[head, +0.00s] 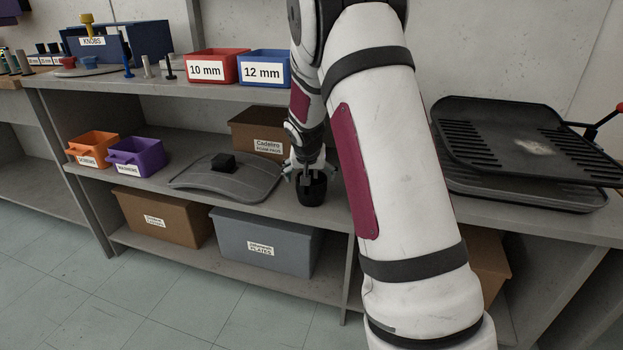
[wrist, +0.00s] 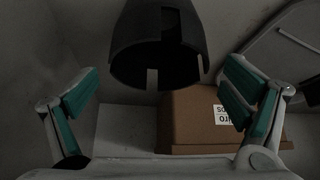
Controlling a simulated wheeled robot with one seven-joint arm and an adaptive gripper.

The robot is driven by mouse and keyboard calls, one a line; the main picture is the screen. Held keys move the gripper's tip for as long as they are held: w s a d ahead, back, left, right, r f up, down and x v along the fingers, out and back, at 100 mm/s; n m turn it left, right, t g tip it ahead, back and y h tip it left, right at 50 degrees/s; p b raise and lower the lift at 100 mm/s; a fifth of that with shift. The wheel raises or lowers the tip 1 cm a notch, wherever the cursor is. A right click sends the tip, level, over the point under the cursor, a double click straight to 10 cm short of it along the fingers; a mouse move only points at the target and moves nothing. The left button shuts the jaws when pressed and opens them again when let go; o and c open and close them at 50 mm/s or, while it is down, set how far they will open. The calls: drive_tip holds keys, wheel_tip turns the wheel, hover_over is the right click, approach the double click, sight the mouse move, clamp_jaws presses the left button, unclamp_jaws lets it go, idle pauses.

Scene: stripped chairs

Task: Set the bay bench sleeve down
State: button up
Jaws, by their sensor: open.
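The sleeve (head: 311,191) is a dark, round, hollow piece on the middle shelf, right of the grey curved panel. It looks upright, though its base contact is hard to make out. In the wrist view the sleeve (wrist: 158,45) shows its notched open end at the top centre. My gripper (head: 308,174) is just above the sleeve in the head view. In the wrist view my gripper (wrist: 160,72) is open, its teal pads wide apart with clear gaps to the sleeve on both sides.
A brown Cadeiro carton (head: 258,132) stands behind, and shows in the wrist view (wrist: 190,120). The grey panel (head: 225,178) with a black block lies left. Purple (head: 136,156) and orange (head: 93,147) bins stand further left. Red (head: 216,66) and blue (head: 263,68) bins sit on the top above.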

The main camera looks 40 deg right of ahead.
drive_tip(key=p+v, duration=0.1)
drive_tip(key=v, duration=0.5)
drive_tip(key=shift+s+r, duration=0.2)
drive_tip(key=shift+r, duration=0.1)
drive_tip(key=s+a+r+n+g+y, duration=0.1)
drive_tip(key=s+a+r, duration=0.45)
drive_tip(key=s, duration=0.35)
drive_tip(key=s+a+r+n+g+y, duration=0.1)
drive_tip(key=s+a+r, duration=0.4)
drive_tip(key=s+a, duration=0.3)
drive_tip(key=s+a+n+g+y, duration=0.1)
drive_tip(key=s+a+n, duration=0.2)
drive_tip(key=s, duration=1)
drive_tip(key=s+a+n+g+y, duration=0.1)
drive_tip(key=s+a, duration=0.6)
drive_tip(key=s, duration=0.7)
drive_tip(key=shift+s+a+n+g, duration=0.15)
drive_tip(key=shift+n+g, duration=0.35)
drive_tip(key=shift+n, duration=0.4)
drive_tip(key=shift+r, duration=0.2)
wheel_tip(320, 180, up, 34)
drive_tip(key=t+p, duration=0.4)
drive_tip(key=p, duration=2.8)
drive_tip(key=shift+d+p, duration=0.3)
